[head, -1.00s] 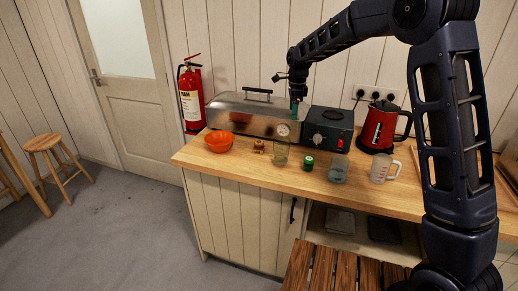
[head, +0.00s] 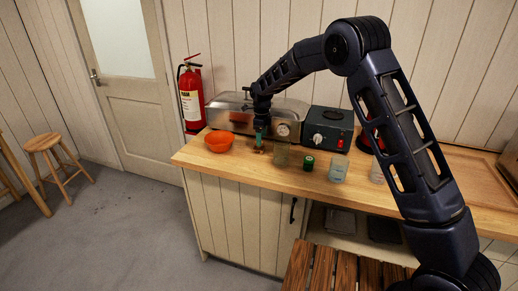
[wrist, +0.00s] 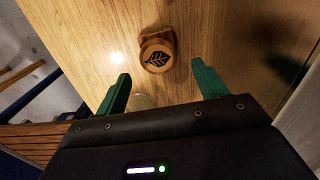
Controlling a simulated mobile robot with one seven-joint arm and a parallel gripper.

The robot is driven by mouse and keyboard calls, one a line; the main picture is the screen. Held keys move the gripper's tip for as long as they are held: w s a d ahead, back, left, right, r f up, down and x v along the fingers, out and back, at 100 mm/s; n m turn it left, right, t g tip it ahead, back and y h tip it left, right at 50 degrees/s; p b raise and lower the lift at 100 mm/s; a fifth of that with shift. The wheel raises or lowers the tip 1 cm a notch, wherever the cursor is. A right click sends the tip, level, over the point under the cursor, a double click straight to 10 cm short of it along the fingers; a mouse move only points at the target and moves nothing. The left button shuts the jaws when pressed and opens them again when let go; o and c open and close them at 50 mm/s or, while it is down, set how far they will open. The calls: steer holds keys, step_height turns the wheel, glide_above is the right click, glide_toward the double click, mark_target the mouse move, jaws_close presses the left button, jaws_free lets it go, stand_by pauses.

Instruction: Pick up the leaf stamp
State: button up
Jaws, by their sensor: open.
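The leaf stamp (wrist: 157,54) is a small brown wooden block with a dark leaf on its round face. In the wrist view it lies on the wooden counter, ahead of and between the two green fingers. My gripper (wrist: 160,88) is open with nothing between its fingertips. In the head view my gripper (head: 260,140) points down over the counter, right above the stamp (head: 259,150), which it mostly hides.
An orange bowl (head: 219,141) stands close on the left. A clear glass (head: 281,155), a small green can (head: 308,163) and another glass (head: 338,169) stand to the right. A steel box (head: 235,112) and a dark control box (head: 327,128) stand behind.

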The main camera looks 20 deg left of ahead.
steer(key=shift+a+f, duration=0.15)
steer(key=shift+f, duration=2.65)
steer(key=c, duration=1.1)
steer(key=shift+r, duration=0.15)
